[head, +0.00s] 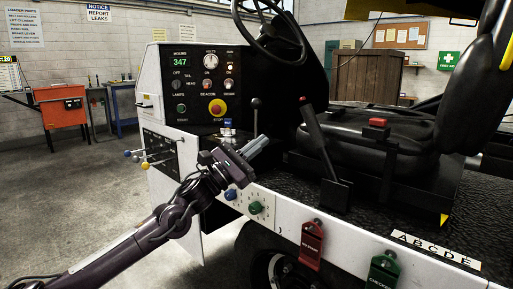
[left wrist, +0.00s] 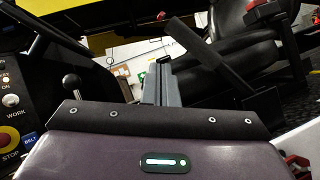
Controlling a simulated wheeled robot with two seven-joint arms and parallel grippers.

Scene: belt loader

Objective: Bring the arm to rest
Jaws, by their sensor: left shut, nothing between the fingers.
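My left arm comes in from the lower left in the head view. Its gripper (head: 258,146) is in front of the belt loader's cab side, between the control panel (head: 205,85) and the black lever (head: 320,145). In the left wrist view the grey fingers of the left gripper (left wrist: 162,78) are together and hold nothing. The black lever (left wrist: 208,55) and the seat (left wrist: 255,40) show beyond them. I cannot tell from these views whether the gripper touches anything. My right gripper is not in view.
The steering wheel (head: 262,18) is above the panel. A small knobbed lever (head: 256,108) stands close behind the gripper. Red (head: 311,245) and green (head: 382,271) tags hang on the white side panel. Open floor (head: 75,190) lies to the left, with an orange cabinet (head: 62,105) beyond.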

